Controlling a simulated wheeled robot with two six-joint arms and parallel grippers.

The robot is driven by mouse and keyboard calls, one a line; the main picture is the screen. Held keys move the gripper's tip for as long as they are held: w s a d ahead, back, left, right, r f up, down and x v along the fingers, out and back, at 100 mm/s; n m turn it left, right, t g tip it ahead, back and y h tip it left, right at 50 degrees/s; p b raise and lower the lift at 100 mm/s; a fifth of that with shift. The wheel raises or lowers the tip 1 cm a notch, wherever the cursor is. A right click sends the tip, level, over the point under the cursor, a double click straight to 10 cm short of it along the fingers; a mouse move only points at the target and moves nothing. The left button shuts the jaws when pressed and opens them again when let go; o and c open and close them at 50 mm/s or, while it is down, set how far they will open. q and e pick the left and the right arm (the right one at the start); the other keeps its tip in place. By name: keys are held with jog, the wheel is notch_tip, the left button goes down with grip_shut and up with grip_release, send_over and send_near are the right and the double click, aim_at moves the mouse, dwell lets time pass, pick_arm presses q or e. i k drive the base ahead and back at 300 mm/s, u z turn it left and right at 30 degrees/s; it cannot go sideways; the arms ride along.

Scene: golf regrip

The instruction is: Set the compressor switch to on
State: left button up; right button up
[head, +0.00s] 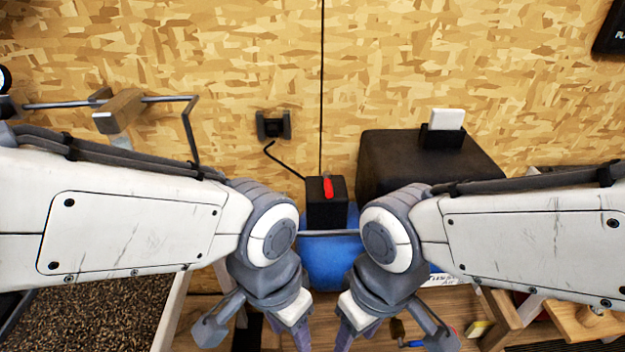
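The compressor has a blue tank (330,265) low against the wall in the middle of the head view, partly hidden behind my two wrists. A black switch box (322,212) stands on top of it. A red switch lever (328,187) sits on the box and looks upright; I cannot tell whether that is on or off. My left gripper (300,335) and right gripper (347,335) point down at the bottom edge, nearer to me than the box and clear of the switch. Their fingertips are cut off by the picture edge, so their opening is unclear.
A wall socket (272,125) with a cable is up left. A metal rack (120,110) is on the left wall. Wooden furniture (510,315) and small tools lie lower right.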

aim_at(328, 186)
jog(key=z, duration=1.45)
jog(key=k, duration=1)
jog(key=u, duration=1)
jog(key=i, duration=0.5)
jog(key=u, duration=0.05)
